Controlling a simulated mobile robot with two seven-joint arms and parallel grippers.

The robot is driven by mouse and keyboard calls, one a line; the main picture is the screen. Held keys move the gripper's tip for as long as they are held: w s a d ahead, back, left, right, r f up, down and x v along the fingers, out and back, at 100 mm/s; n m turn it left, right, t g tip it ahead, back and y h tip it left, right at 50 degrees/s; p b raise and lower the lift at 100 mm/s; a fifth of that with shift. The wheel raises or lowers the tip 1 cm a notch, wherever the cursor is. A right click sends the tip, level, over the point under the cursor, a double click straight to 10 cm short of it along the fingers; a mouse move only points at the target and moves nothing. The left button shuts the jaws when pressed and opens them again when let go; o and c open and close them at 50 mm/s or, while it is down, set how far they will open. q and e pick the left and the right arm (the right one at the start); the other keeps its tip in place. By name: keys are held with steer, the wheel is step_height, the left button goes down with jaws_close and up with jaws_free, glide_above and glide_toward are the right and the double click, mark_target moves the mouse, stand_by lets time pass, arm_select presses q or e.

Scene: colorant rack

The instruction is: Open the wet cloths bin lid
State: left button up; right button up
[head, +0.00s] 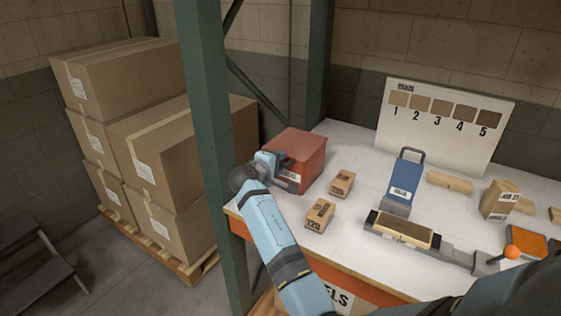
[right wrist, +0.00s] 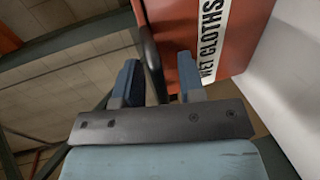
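The wet cloths bin (head: 312,166) is a red box on the left end of the white workbench. Its red lid (head: 298,142) looks shut in the head view. My right gripper (head: 272,163) is at the bin's left front side, near the lid's edge. In the right wrist view the gripper (right wrist: 160,85) has its two blue fingers apart, with a dark lip of the bin (right wrist: 150,50) beyond and partly between them. The white WET CLOTHS label (right wrist: 209,45) is beside the right finger. Contact cannot be told. My left gripper is not in view.
A green post (head: 210,130) rises close left of my right arm. Stacked boxes (head: 160,150) are at left.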

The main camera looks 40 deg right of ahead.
steer(key=shift+a+r, duration=0.1)
steer(key=shift+c, duration=0.2)
jaws_close()
steer(key=shift+r, duration=0.1)
